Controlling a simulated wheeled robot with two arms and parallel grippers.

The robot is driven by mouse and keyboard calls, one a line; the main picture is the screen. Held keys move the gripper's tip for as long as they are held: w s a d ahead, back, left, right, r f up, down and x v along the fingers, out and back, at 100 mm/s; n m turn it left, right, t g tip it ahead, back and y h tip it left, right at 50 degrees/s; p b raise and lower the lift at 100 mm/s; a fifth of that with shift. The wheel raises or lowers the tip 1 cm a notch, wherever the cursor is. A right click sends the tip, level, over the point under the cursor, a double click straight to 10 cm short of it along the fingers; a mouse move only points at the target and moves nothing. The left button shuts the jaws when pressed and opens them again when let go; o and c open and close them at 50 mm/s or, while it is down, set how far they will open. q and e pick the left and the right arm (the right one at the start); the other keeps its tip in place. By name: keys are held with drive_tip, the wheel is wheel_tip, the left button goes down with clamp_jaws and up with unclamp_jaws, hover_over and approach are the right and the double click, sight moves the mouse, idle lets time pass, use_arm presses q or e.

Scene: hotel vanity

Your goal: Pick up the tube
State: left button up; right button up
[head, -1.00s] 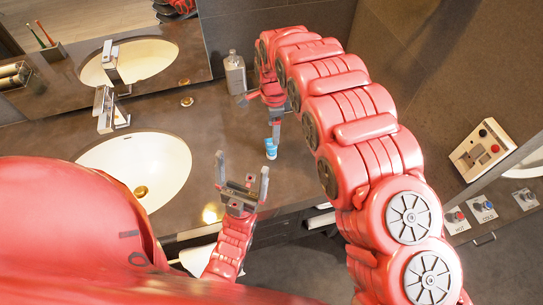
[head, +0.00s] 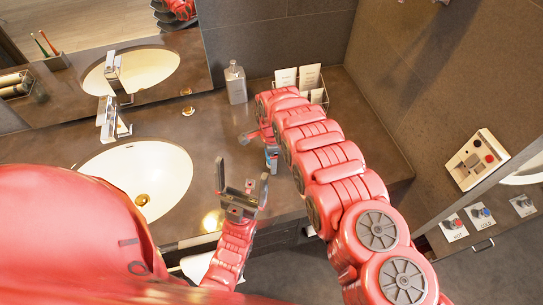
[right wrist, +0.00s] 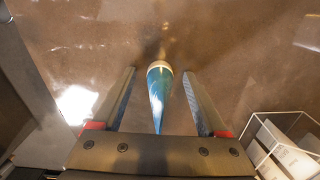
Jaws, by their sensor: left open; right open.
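The tube (head: 271,158) is blue with a pale end and is on the brown counter, partly hidden by my right arm in the head view. In the right wrist view the tube (right wrist: 158,92) lies between the two fingers of my right gripper (right wrist: 159,74), with a gap on each side. That gripper is open and holds nothing; its fingers are mostly hidden in the head view. My left gripper (head: 243,174) is open and empty, fingers up, near the counter's front edge, left of the tube.
A white sink (head: 158,165) with a faucet (head: 112,122) is at left. A grey dispenser bottle (head: 236,83) stands at the back, with a wire holder of white cards (head: 310,77) to its right; the holder also shows in the right wrist view (right wrist: 288,155). Bare counter lies right of my arm.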

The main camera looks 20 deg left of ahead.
drive_tip(key=shift+f, duration=0.1)
drive_tip(key=shift+c, duration=0.3)
clamp_jaws()
drive_tip(key=shift+w, duration=0.1)
